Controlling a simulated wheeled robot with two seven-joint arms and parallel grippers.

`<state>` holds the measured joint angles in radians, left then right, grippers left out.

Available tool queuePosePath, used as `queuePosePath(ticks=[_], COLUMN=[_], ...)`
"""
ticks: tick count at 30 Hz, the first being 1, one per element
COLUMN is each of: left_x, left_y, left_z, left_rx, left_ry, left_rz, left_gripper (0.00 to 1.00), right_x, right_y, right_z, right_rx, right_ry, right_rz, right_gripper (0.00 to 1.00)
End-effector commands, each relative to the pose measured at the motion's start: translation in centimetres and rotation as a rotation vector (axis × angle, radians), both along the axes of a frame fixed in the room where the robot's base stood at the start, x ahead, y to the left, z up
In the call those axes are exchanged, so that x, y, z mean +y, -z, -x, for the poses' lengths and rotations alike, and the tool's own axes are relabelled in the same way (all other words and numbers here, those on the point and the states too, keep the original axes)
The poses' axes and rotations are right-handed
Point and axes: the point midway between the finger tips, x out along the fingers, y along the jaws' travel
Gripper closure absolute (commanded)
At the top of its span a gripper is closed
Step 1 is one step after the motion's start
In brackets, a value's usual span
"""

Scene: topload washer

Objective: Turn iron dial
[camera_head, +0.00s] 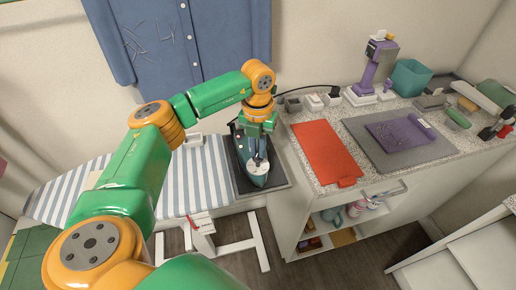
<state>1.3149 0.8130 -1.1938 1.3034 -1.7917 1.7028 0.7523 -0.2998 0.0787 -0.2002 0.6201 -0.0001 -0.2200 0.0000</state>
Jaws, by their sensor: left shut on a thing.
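A dark teal iron (256,178) rests on a dark pad (279,180) at the right end of the striped ironing board. My left gripper (257,160) points down over the iron, with its fingertips at the iron's top. It is shut on what appears to be the iron dial, which the fingers mostly hide. My right gripper is not in view.
The ironing board (205,170) extends left, partly behind my left arm. A counter (308,178) to the right holds a red mat (325,150), a grey mat (375,152) and a purple machine (376,68). A blue shirt (185,40) hangs on the wall behind.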

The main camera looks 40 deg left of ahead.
Motion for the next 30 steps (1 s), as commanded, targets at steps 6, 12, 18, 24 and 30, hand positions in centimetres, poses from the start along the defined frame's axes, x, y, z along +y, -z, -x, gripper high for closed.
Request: queuePosePath(ticks=[6,12,18,24,30], left_x=[0.01,0.02,0.02,0.03,0.04], left_y=[0.09,0.08,0.08,0.08,0.07], left_z=[0.04,0.04,0.04,0.03,0.04], left_rx=[0.002,0.002,0.002,0.002,0.002], left_ry=[0.202,0.391,0.581,0.771,0.951], left_rz=[0.0,-0.001,0.0,0.0,0.0], left_gripper=[1.0,1.0,1.0,1.0,1.0], right_x=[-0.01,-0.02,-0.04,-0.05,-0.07], right_y=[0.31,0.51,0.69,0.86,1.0], right_z=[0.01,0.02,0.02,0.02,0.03], right_rx=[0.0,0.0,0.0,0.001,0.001], right_ry=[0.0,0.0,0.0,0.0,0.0], right_rz=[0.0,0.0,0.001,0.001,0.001], right_gripper=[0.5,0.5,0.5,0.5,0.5])
